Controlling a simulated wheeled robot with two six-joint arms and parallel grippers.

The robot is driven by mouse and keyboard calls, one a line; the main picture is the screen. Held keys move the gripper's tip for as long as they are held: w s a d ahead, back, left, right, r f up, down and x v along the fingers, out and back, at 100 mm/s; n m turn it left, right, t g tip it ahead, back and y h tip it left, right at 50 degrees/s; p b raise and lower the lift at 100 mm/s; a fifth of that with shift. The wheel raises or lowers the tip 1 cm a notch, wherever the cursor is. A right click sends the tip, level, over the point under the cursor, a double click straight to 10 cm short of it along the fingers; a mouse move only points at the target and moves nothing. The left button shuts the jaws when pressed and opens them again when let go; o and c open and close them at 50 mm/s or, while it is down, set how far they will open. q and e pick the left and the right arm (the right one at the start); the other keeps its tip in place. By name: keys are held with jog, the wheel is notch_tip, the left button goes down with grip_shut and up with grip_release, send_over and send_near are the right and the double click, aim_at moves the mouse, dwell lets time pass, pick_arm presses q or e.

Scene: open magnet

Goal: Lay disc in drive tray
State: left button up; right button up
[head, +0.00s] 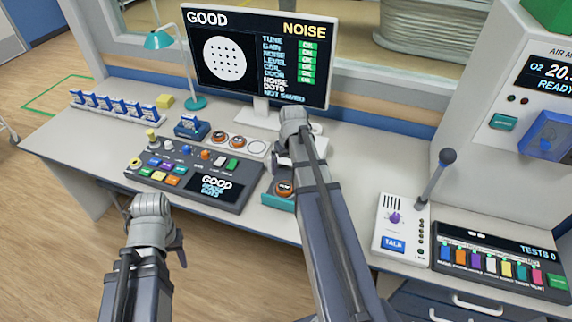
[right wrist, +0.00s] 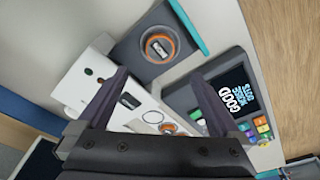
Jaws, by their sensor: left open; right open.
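The drive tray (head: 272,203) is grey with a teal front edge and sits out on the desk. It also shows in the right wrist view (right wrist: 126,52). An orange-ringed disc (right wrist: 160,46) with a dark labelled centre lies in its round recess; in the head view this disc (head: 285,187) is partly hidden by my right arm. My right gripper (right wrist: 158,78) is open and empty, above the desk beside the tray, its fingers apart from the disc. My left gripper (head: 152,226) is open and empty in front of the desk's near edge.
A white holder (right wrist: 153,117) carries orange discs (head: 214,136) and an empty ring. The button console (head: 190,172) lies left of the tray. A white box (right wrist: 85,85) stands by the tray. The monitor (head: 258,50) stands behind; a lever panel (head: 400,228) is right.

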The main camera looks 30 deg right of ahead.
jog(key=s+a+n, duration=0.1)
jog(key=s+a, duration=0.4)
jog(key=a, duration=0.5)
jog(key=s+a+n+g, duration=0.1)
jog(key=s+a, duration=0.3)
jog(key=a, duration=0.6)
jog(key=s+a+n+g+h, duration=0.1)
jog(key=s+a, duration=0.4)
jog(key=a, duration=0.5)
jog(key=shift+s+a+n, duration=0.15)
jog(key=shift+s+n, duration=0.15)
jog(key=shift+n, duration=0.5)
jog(key=shift+f, duration=0.1)
jog(key=shift+c, duration=0.4)
